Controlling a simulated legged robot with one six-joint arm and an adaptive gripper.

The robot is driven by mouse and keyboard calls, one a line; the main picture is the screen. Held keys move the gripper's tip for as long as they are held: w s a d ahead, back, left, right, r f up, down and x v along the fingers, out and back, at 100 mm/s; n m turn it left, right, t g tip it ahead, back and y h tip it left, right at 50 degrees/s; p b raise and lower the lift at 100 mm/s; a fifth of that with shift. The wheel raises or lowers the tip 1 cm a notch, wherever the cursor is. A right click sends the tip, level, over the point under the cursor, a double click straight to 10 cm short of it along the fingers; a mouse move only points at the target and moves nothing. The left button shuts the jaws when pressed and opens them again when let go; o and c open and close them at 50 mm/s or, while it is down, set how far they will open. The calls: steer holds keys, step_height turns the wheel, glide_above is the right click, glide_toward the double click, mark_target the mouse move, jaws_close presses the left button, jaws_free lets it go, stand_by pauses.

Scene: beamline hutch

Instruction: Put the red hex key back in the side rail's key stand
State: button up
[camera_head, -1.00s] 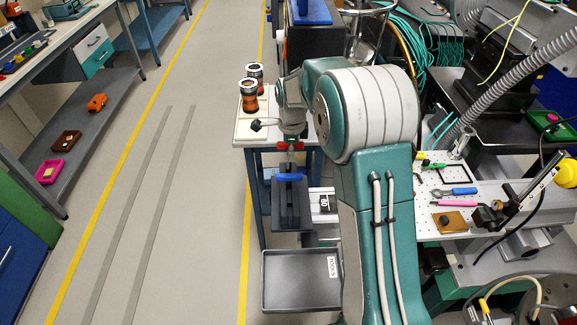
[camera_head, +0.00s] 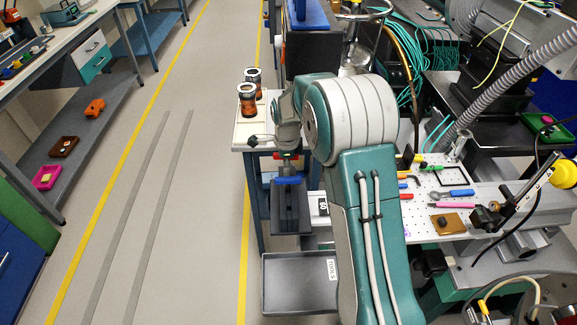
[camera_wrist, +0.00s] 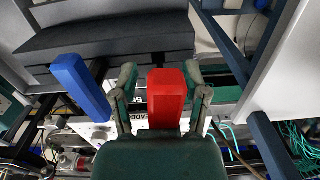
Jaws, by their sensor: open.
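The red hex key's block-like red handle (camera_wrist: 167,97) stands between the two fingers of my gripper (camera_wrist: 160,98) in the wrist view. The fingers are open, with a visible gap on the left of the handle; on the right it is close to the finger. The key's lower part is hidden behind the gripper body. A blue handle (camera_wrist: 80,85) is to the left, outside the fingers. In the head view my gripper (camera_head: 288,160) is small, above a blue bar (camera_head: 288,181) and a dark block-like fixture (camera_head: 290,210). I cannot tell for sure which part is the key stand.
A grey tray (camera_head: 295,285) labelled as tools lies below the fixture. Two amber jars (camera_head: 247,100) stand on the white table left of my wrist. A perforated board (camera_head: 425,205) with hand tools is right of my arm. The aisle floor (camera_head: 190,220) is clear.

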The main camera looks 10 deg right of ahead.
steer(key=shift+a+f, duration=0.1)
steer(key=shift+f, duration=0.05)
steer(key=r, duration=1.1)
steer(key=shift+s+d+r, duration=0.1)
steer(key=shift+d+r, duration=0.15)
steer(key=shift+d, duration=0.05)
steer(key=s+r+n+t, duration=0.2)
steer(key=s+r+n, duration=0.45)
steer(key=s, duration=0.45)
steer(key=s+r+n+t, duration=0.2)
steer(key=s+r+n, duration=0.3)
steer(key=s+n, duration=0.45)
steer(key=s+f+n+t, duration=0.1)
steer(key=s+n, duration=0.3)
steer(key=s, duration=0.6)
steer(key=shift+s+a+f+n, duration=0.2)
steer(key=shift+s+f+n, duration=0.1)
steer(key=shift+f, duration=0.15)
